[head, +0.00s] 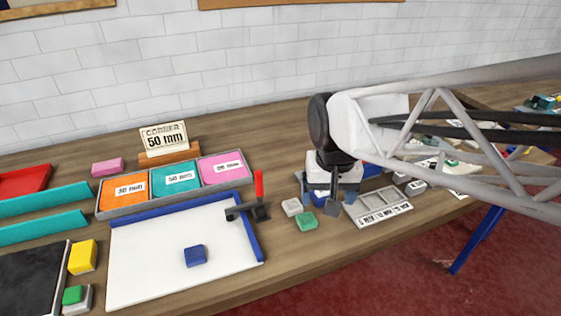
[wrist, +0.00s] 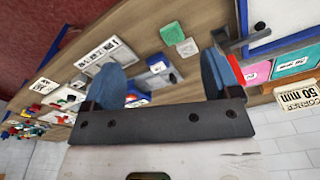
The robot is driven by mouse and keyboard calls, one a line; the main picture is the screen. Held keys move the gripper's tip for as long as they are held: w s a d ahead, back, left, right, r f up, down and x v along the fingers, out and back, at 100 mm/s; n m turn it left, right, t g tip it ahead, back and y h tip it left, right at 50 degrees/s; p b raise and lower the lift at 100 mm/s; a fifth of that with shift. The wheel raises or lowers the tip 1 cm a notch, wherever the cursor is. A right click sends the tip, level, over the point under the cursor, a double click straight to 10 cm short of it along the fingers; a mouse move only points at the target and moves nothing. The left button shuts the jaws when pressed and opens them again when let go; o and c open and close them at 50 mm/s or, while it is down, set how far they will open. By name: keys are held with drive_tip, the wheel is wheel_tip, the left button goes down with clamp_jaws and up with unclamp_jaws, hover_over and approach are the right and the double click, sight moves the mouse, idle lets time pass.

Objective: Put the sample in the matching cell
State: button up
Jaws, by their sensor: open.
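My gripper (head: 320,203) is open above the table, with both fingers pointing down; its spread fingers also show in the wrist view (wrist: 163,78). A grey tray (head: 352,212) with several cells and printed mm labels lies right of the gripper; it also shows in the wrist view (wrist: 105,52). A pale grey block (head: 292,207) and a green block (head: 307,221) lie left of the gripper, near each other. They also show in the wrist view as the grey block (wrist: 187,47) and the green block (wrist: 172,33). I cannot tell which piece is the sample.
A tray (head: 128,208) holds orange, teal and pink labelled parts below a "CORNER 50 mm" card (head: 165,139). A blue block (head: 195,256) lies on a white board (head: 150,265). A red-handled clamp (head: 259,190) stands at its corner. Small items crowd the table's right.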

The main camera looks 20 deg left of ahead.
drive_tip(key=s+a+f+n, duration=0.1)
drive_tip(key=s+a+f, duration=0.15)
drive_tip(key=a, duration=0.55)
drive_tip(key=s+a+f+n, duration=0.1)
drive_tip(key=s+a+f, duration=0.15)
drive_tip(key=a, duration=0.45)
drive_tip(key=n+g, duration=0.1)
drive_tip(key=n, duration=0.1)
hover_over(194, 255)
drive_tip(key=shift+h, duration=0.3)
wheel_tip(194, 255, down, 7)
drive_tip(key=shift+w+a+r, duration=0.1)
drive_tip(key=shift+a, duration=0.05)
drive_tip(key=shift+f, duration=1.35)
drive_tip(key=shift+f, duration=0.1)
drive_tip(key=shift+f, duration=2.5)
drive_tip(key=shift+c, duration=0.3)
